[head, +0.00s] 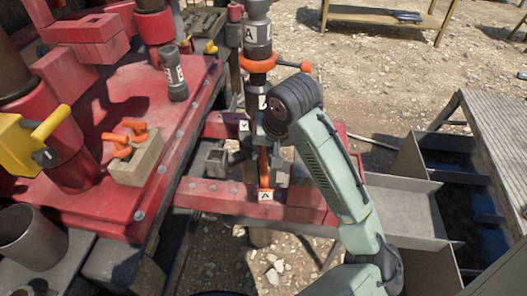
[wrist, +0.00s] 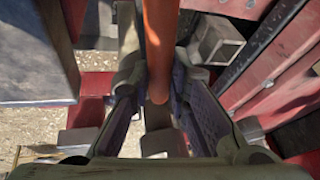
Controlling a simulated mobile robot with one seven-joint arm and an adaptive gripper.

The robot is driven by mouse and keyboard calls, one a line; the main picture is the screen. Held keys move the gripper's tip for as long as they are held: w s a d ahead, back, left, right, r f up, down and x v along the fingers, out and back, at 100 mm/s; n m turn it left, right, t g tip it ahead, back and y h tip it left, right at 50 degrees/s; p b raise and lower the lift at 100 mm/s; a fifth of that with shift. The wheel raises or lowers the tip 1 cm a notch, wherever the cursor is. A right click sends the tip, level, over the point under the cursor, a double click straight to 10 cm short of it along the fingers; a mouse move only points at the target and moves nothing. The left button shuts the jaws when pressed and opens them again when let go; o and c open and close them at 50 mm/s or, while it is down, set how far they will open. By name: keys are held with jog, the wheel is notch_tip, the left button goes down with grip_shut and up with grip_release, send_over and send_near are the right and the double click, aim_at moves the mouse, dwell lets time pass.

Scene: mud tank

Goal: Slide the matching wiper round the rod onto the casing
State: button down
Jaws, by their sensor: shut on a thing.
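My gripper (wrist: 158,88) is shut on an orange bar (wrist: 160,40), which runs between its fingers in the wrist view. In the head view my gripper (head: 268,160) is partly hidden by my arm, and the orange bar (head: 264,168) hangs below it by a white tag marked A (head: 265,196). This appears to be the wiper; its full shape is hidden. The dark upright rod (head: 258,33) carries a label A and has an orange ring with a side handle (head: 257,63) round it. Its lower part and the casing are mostly hidden behind my arm.
Red beams (head: 205,193) lie beside and below my gripper. A red deck (head: 85,105) at left holds a tan block with orange pieces (head: 135,160), a yellow tool (head: 35,140) and a small labelled grey cylinder (head: 174,75). Open grey bins (head: 400,205) stand at right.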

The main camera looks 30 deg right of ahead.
jog(key=shift+w+d, duration=0.3)
jog(key=shift+w, duration=0.45)
jog(key=shift+w+d, duration=0.3)
jog(key=shift+w, duration=0.4)
jog(key=shift+f, duration=0.45)
jog(key=c, duration=1.4)
grip_release()
jog(key=shift+c, duration=0.2)
jog(key=v, duration=1.2)
